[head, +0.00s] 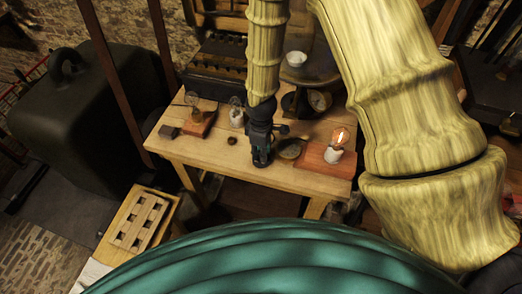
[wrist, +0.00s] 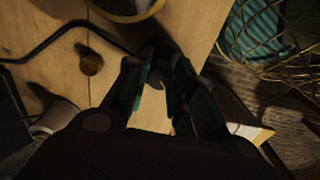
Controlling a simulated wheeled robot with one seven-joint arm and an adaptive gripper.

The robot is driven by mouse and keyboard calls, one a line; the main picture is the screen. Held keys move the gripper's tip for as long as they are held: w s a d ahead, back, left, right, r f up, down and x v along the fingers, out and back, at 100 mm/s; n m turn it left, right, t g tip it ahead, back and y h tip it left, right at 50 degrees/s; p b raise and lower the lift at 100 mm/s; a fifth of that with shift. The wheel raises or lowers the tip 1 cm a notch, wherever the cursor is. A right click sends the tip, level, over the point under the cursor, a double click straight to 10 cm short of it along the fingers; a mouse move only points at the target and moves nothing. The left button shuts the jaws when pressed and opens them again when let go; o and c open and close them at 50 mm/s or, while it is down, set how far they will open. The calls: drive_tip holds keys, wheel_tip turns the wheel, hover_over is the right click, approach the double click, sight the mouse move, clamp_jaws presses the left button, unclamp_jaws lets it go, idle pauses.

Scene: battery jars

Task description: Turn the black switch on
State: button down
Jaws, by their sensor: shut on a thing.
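My gripper (head: 261,158) is low over the front middle of the wooden table (head: 210,158). In the wrist view its fingers (wrist: 158,88) are close together on a small dark thing (wrist: 157,84), mostly hidden between the tips. I cannot tell for sure whether this is the black switch. A small dark block (head: 169,131) lies at the table's left end. A lit bulb (head: 339,137) stands on a reddish wooden block (head: 312,157) to the right of my gripper. A bulb on a wooden base (head: 199,124) at the left is unlit.
A small round brass knob (head: 232,141) sits left of my gripper; it also shows in the wrist view (wrist: 90,64). A slotted wooden board (head: 140,221) lies lower left.

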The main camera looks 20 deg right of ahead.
drive_tip(key=c, duration=1.2)
unclamp_jaws()
drive_tip(key=shift+r, duration=6)
